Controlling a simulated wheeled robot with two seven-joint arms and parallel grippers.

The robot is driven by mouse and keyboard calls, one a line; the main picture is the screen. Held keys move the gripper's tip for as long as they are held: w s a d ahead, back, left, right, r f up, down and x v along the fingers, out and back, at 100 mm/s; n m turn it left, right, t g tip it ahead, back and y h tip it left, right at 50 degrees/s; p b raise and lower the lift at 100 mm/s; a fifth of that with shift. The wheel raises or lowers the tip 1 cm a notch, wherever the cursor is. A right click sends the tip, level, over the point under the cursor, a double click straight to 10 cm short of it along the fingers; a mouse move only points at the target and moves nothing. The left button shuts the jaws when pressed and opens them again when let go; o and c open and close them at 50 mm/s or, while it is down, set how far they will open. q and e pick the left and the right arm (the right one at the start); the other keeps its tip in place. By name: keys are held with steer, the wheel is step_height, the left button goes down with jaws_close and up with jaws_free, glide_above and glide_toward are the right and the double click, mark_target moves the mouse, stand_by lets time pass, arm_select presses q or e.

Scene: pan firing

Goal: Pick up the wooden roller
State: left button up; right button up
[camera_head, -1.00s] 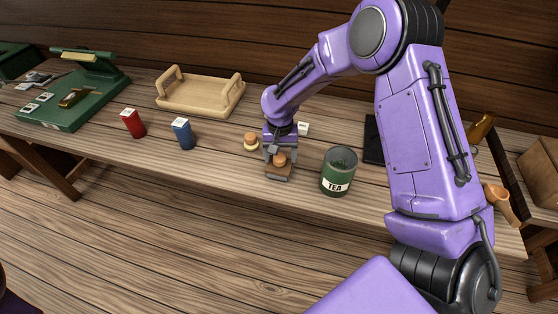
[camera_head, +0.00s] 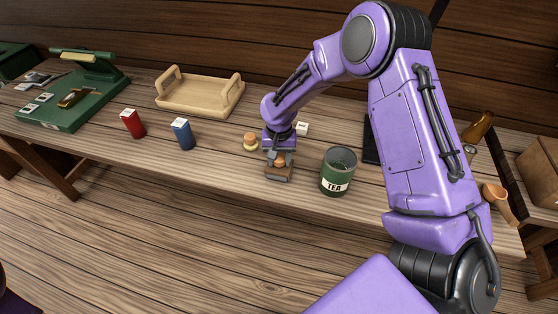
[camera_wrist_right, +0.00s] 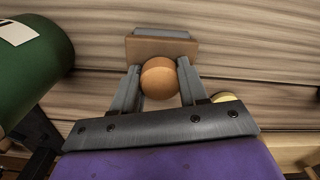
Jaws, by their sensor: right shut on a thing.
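The wooden roller (camera_head: 280,174), as I take it, is a small brown block with a round orange-brown knob on top. It stands near the front edge of the workbench, left of the tea tin. My right gripper (camera_head: 280,160) comes down on it from above and is shut on its knob. In the right wrist view the knob (camera_wrist_right: 159,78) sits between the two grey fingers, with the flat block (camera_wrist_right: 160,48) beyond it. I cannot tell whether the block is off the wood. My left gripper is not in view.
The green tea tin (camera_head: 337,172) stands close on the right. A small wooden-topped piece (camera_head: 250,142) is close on the left. Blue (camera_head: 183,134) and red (camera_head: 132,123) containers and a wooden tray (camera_head: 198,96) are farther left. A wooden scoop (camera_head: 499,202) lies at the right.

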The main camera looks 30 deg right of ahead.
steer(key=shift+w+r, duration=0.1)
steer(key=shift+r, duration=0.3)
steer(key=s+a+r, duration=0.2)
steer(key=s+r, duration=1)
steer(key=s, duration=0.2)
steer(key=shift+p, duration=0.45)
